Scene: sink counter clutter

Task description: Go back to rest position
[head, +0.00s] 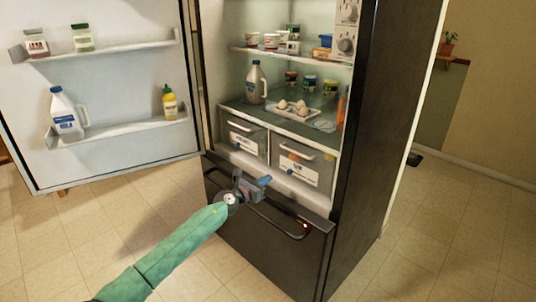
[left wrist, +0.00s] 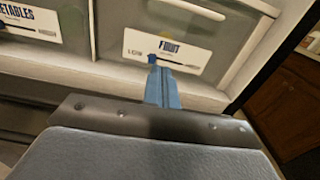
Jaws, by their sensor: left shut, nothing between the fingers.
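My left gripper (head: 263,181) is in front of the open fridge, at the height of the lower edge of its drawers. Its blue fingers are together with nothing between them. In the left wrist view the shut fingers (left wrist: 162,85) point at the label of the fruit drawer (left wrist: 200,45); I cannot tell whether they touch it. My green-sleeved left arm comes in from the lower left. My right gripper is not in view.
The fridge door (head: 110,165) stands open at left, with bottles and jars on its shelves. The fruit drawer (head: 318,180) and vegetables drawer (head: 247,143) look shut. Below, the black freezer drawer has a handle (head: 275,226) close to my gripper. Tiled floor (head: 60,240) is clear at left.

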